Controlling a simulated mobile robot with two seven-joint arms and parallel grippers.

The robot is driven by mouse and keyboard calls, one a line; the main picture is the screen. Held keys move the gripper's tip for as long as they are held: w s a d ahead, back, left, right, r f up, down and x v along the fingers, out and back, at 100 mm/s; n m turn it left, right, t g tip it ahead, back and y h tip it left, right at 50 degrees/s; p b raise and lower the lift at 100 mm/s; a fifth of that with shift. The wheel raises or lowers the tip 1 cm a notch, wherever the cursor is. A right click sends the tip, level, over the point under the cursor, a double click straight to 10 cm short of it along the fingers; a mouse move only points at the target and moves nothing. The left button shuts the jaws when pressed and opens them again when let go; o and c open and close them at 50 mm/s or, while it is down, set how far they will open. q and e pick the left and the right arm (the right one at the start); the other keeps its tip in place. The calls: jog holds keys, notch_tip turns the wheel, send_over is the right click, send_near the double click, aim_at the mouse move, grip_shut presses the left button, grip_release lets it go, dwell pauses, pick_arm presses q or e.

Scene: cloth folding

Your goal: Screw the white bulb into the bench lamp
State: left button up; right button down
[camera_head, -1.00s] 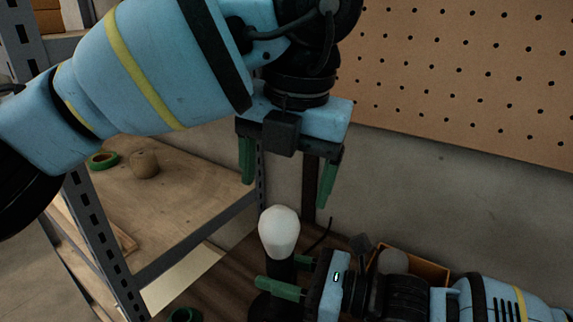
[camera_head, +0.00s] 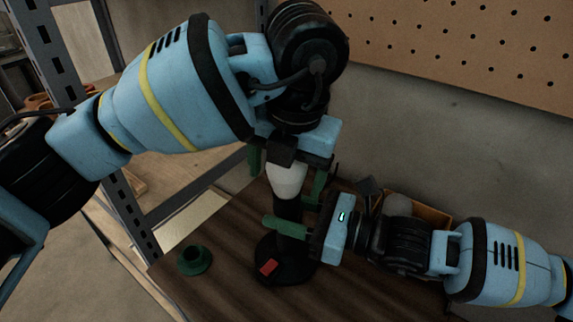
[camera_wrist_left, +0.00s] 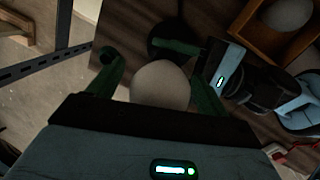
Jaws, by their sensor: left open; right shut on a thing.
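The white bulb (camera_head: 287,181) stands upright on top of the black bench lamp (camera_head: 288,212), whose round base (camera_head: 290,268) carries a red patch. My left gripper (camera_head: 288,186) points down from above with its green fingers on either side of the bulb. In the left wrist view the bulb (camera_wrist_left: 160,86) sits between the open fingers, with a gap on each side. My right gripper (camera_head: 290,226) comes in from the right and is shut on the lamp's stem. How far the bulb is seated in the socket cannot be told.
A green cup-like object (camera_head: 194,260) stands on the dark wooden bench (camera_head: 215,295), left of the lamp. A wooden box (camera_head: 430,212) with a pale round thing lies behind my right arm. A metal shelf frame (camera_head: 125,215) stands at the left.

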pick_arm(q)
jog(key=c, duration=1.1)
jog(key=o, duration=1.1)
jog(key=r, duration=0.4)
jog(key=s+r, duration=0.1)
jog(key=r, duration=0.3)
jog(key=d+r, duration=0.1)
jog(key=r, duration=0.3)
jog(key=shift+s+d, duration=0.1)
jog(key=shift+s, duration=0.25)
pick_arm(e)
jog(key=c, duration=0.7)
grip_release()
jog(key=shift+c, duration=0.2)
pick_arm(q)
jog(key=shift+f, duration=0.1)
pick_arm(e)
jog(key=shift+d, duration=0.15)
